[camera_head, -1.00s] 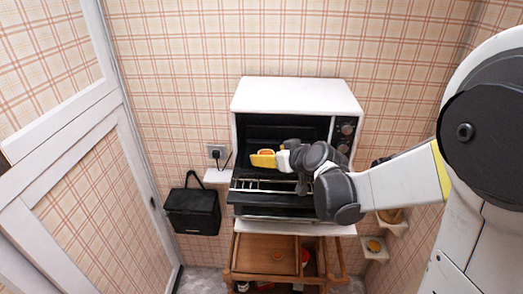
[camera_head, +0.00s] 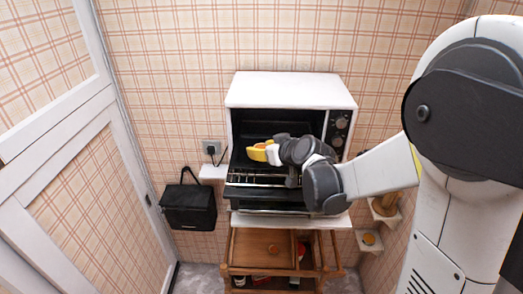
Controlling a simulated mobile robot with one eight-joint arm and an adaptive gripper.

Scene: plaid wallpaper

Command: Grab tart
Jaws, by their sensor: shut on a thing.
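My gripper (camera_head: 258,152), with yellow fingertips, is in front of the open toaster oven's (camera_head: 292,90) dark cavity, above its wire rack. It is shut on a small orange-brown thing that looks like the tart (camera_head: 269,142). Only a sliver of it shows by the fingers; the rest is hidden. Another round orange-brown thing (camera_head: 368,239) sits on a low corner shelf at the right.
The oven door is down, with the wire rack (camera_head: 258,179) pulled forward below my gripper. A wooden cart with an open drawer (camera_head: 250,247) stands underneath. A white door (camera_head: 60,130) is at far left.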

